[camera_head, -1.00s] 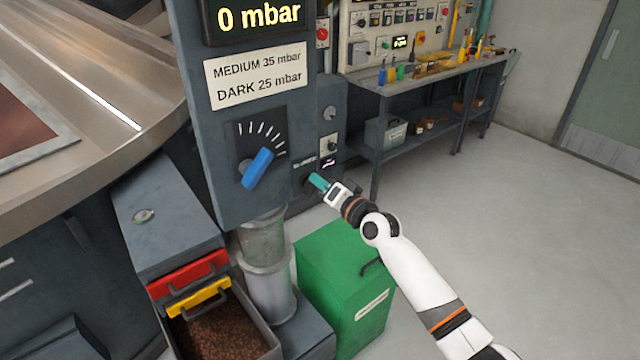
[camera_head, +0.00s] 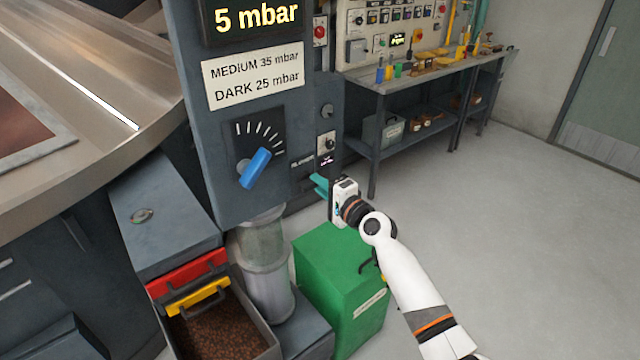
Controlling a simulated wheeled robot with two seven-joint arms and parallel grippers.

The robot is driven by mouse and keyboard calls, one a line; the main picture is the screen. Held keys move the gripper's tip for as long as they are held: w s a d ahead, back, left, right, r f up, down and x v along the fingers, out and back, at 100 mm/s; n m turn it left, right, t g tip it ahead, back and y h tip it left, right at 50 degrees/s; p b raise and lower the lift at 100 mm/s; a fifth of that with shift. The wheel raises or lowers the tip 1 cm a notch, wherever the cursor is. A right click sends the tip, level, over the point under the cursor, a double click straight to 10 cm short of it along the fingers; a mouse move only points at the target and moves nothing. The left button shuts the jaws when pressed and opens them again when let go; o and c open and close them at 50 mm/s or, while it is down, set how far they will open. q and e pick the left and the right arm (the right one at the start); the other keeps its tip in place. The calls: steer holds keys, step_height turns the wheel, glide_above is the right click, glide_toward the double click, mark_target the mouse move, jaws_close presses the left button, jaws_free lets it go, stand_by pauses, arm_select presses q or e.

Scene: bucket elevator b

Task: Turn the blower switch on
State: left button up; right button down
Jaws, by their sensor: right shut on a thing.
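The dark control cabinet (camera_head: 215,150) stands in the middle, with a display (camera_head: 256,17) reading 5 mbar. On its narrow right-hand panel, my right gripper (camera_head: 319,186) has its teal fingers at the low switch, below a small label (camera_head: 302,162) too small to read. The fingers are shut on the blower switch, which they and the shadow mostly hide. My left gripper is not in view.
A large blue-handled dial (camera_head: 257,167) sits left of the switch. Above the switch are a small knob (camera_head: 327,111) and a red button (camera_head: 320,31). A green bin (camera_head: 340,275) stands just below my right arm. The floor to the right is clear.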

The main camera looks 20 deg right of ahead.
stand_by(0.5)
steer(key=c, duration=1.4)
jaws_free()
steer(key=shift+s+d, duration=0.1)
steer(key=b+v, duration=0.1)
steer(key=v, duration=1)
steer(key=shift+s, duration=0.4)
steer(key=shift+d, duration=0.1)
